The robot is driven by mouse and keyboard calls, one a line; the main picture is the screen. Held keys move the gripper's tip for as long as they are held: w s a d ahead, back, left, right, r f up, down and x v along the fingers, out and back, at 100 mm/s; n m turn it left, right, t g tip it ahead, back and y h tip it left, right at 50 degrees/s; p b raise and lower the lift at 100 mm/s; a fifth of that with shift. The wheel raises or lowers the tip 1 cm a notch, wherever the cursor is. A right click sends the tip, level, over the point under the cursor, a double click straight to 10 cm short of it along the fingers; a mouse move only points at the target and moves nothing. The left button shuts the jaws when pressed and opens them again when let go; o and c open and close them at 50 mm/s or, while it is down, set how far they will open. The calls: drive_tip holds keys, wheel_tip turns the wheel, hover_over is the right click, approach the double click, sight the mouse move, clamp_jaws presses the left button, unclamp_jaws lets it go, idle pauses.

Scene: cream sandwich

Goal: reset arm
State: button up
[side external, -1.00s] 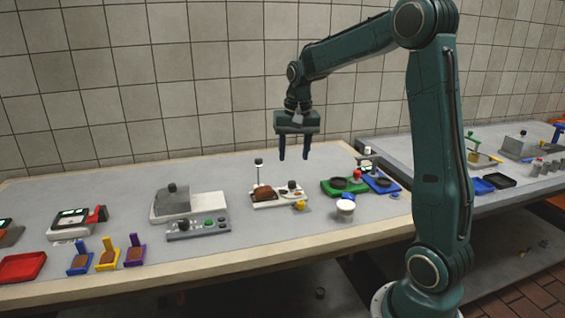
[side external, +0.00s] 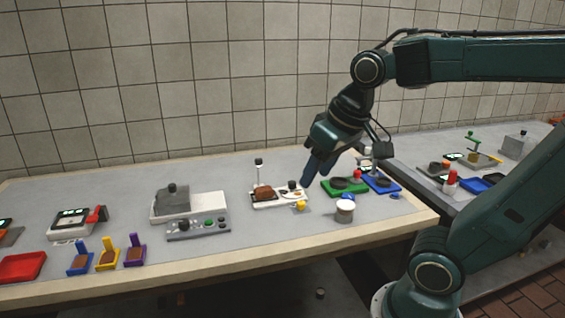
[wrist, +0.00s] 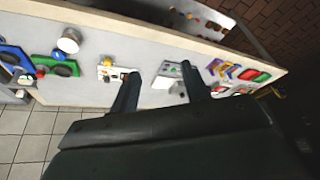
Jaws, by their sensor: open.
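My gripper (side external: 318,172) is above the back of the counter in the side view, to the left of the green tray (side external: 345,186) and right of the white tray (side external: 284,202) holding a brown piece. Its fingers point down and to the left, and they overlap in this view.
A white round container (side external: 345,213) stands right of the white tray. A blue tray (side external: 381,183) lies beside the green one. A grey machine (side external: 190,205), small coloured stands (side external: 108,258) and a red tray (side external: 22,268) are farther left. The front counter strip is clear.

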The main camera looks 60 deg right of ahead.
drive_tip(key=s+a+f+n+t, duration=0.1)
drive_tip(key=s+a+n, duration=0.1)
drive_tip(key=s, duration=0.3)
drive_tip(key=shift+a+f+y, duration=0.3)
drive_tip(key=shift+a+f, duration=0.05)
drive_tip(key=shift+a, duration=0.05)
